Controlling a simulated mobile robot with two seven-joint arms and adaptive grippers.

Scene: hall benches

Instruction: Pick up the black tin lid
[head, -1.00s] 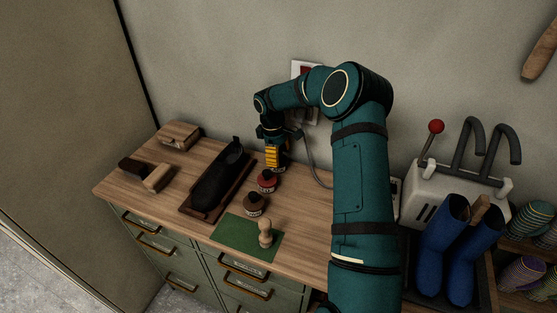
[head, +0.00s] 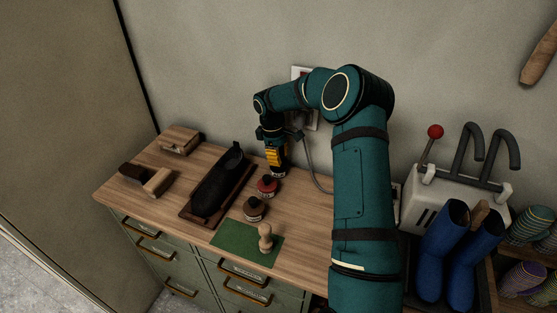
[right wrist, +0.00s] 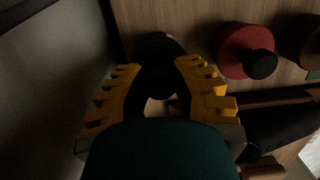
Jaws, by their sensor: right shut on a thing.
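My right gripper (head: 277,168) reaches down to the wooden bench top near the wall, its yellow fingers just behind the red-lidded tin (head: 268,186). In the right wrist view the fingers (right wrist: 160,72) are closed around a round black thing (right wrist: 160,50), which I take to be the black tin lid. In the head view the gripper hides most of it, and I cannot tell whether it is clear of its tin. The red lid with its black knob also shows in the right wrist view (right wrist: 243,45). My left gripper is not in view.
A brown-lidded tin (head: 254,208) stands in front of the red one. A black shoe (head: 218,185) lies on a dark board, with brushes (head: 158,182) to its left. A green mat (head: 235,240) bears a wooden knobbed piece (head: 265,238). Blue boots (head: 445,240) stand at right.

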